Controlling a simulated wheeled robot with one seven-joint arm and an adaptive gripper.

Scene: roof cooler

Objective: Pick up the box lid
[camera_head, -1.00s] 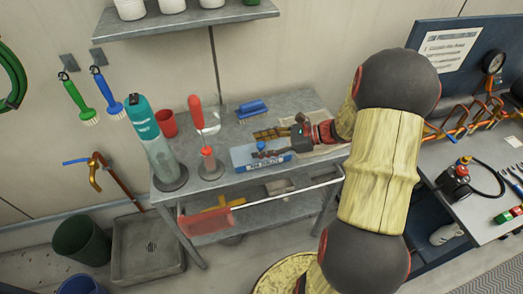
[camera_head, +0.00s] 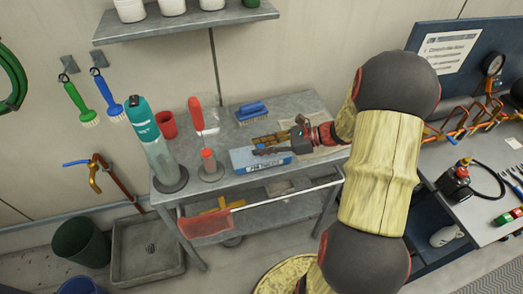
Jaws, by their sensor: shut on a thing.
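A blue box (camera_head: 277,168) with a white label strip on its front stands near the front edge of the grey metal bench. Its light blue top, the lid (camera_head: 241,157), shows mostly at the left. My gripper (camera_head: 261,149) reaches in from the right, low over the box, and its dark fingers are shut at a small blue knob on the lid. The fingers cover much of the knob and part of the lid. The lid looks level and at the box; I cannot tell whether there is a gap between them.
Brass-coloured pieces (camera_head: 270,138) lie just behind my gripper. A shelf (camera_head: 185,25) hangs above.

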